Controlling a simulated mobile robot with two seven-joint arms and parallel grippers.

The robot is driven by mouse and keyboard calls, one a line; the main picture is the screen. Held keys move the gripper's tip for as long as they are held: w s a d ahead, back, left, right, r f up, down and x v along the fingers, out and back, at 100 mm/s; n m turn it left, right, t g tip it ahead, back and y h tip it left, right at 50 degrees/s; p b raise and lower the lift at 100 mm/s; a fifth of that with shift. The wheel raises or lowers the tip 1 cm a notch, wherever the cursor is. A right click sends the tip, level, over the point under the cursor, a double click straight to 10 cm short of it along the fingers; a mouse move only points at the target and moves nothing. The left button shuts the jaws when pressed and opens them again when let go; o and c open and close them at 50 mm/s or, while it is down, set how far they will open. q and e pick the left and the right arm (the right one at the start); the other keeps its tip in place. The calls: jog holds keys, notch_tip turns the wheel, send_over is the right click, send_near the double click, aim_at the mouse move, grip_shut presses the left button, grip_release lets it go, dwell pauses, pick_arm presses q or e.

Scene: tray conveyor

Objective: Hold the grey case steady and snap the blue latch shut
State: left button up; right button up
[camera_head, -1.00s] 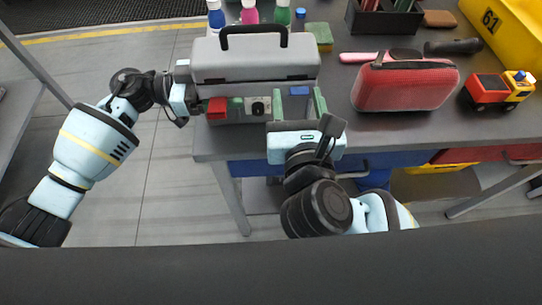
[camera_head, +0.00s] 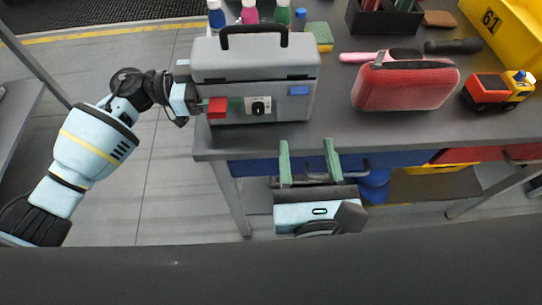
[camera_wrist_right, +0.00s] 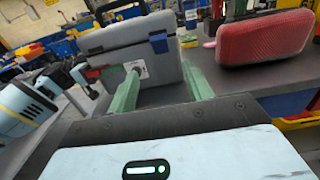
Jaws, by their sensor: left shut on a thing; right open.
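The grey case (camera_head: 255,72) stands lid-down at the front left of the table, black handle on top. The blue latch (camera_head: 299,90) is on the right of its front, near the lid seam; it also shows in the right wrist view (camera_wrist_right: 158,43). It lies close to the front; I cannot tell if it is fully snapped. My right gripper (camera_head: 306,148) is open and empty, below and in front of the case.
A red speaker-like case (camera_head: 405,85) stands to the right of the grey case, with a toy truck (camera_head: 497,90) beyond. Several bottles and a sponge (camera_head: 320,35) are behind it. The table's front edge lies between my right gripper and the case; the space before it is free.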

jog(key=s+a+r+m+g+y, duration=0.3)
jog(key=m+y, duration=0.9)
jog(key=m, duration=0.5)
jog(key=s+a+r+m+g+y, duration=0.2)
jog(key=r+m+g+y, duration=0.3)
jog(key=m+y, duration=0.7)
jog(key=shift+s+a+r+m+y, duration=0.45)
jog(key=shift+r+m, duration=0.4)
jog(key=shift+m, duration=2.35)
